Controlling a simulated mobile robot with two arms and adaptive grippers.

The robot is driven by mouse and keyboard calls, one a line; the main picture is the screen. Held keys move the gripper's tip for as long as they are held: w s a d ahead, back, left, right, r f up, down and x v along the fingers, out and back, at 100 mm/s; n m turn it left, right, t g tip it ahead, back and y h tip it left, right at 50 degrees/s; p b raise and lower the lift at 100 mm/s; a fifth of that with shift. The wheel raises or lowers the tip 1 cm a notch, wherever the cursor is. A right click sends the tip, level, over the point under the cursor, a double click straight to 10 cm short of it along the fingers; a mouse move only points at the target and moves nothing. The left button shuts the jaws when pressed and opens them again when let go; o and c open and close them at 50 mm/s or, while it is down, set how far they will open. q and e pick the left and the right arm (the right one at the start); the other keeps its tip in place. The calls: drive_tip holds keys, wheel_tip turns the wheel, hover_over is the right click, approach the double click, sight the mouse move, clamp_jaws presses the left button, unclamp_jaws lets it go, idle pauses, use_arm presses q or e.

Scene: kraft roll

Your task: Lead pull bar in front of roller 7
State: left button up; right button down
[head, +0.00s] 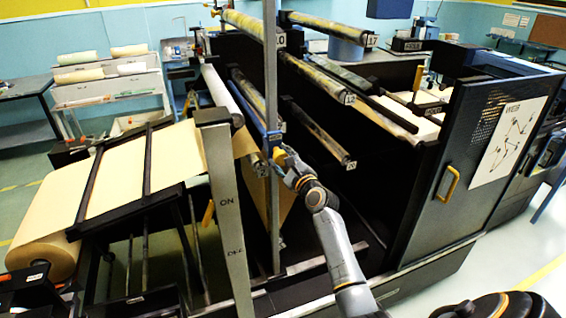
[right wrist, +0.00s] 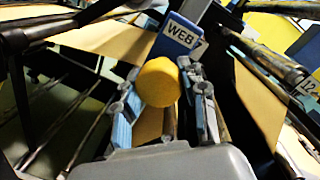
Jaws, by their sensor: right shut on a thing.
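My right gripper (head: 285,165) is at the near end of the pull bar, beside the grey upright post of the machine. In the right wrist view its fingers (right wrist: 165,105) are shut around a yellow round knob (right wrist: 158,82). Just beyond the knob is the pull bar's blue end block (right wrist: 180,35), marked WEB; the blue end also shows in the head view (head: 271,138). The tan kraft web (head: 185,150) runs over the slanted table and down near the bar. My left gripper is not in view.
A large kraft roll (head: 45,225) lies at the left. A grey upright post (head: 271,90) stands close to my right gripper. Several numbered rollers, one marked 12 (head: 335,85), reach across the dark frame. A dark cabinet door (head: 490,150) is at the right.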

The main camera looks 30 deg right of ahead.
drive_tip(key=shift+w+a+r, duration=0.1)
drive_tip(key=shift+a+r, duration=0.1)
drive_tip(key=shift+r, duration=0.5)
drive_tip(key=shift+a+r, duration=0.2)
drive_tip(key=shift+r, duration=0.5)
drive_tip(key=shift+w+a+r, duration=0.1)
drive_tip(key=shift+a+r, duration=0.1)
drive_tip(key=shift+r, duration=0.5)
drive_tip(key=shift+r, duration=0.4)
wheel_tip(320, 180, up, 26)
drive_tip(key=shift+a, duration=0.3)
drive_tip(key=shift+f, duration=0.1)
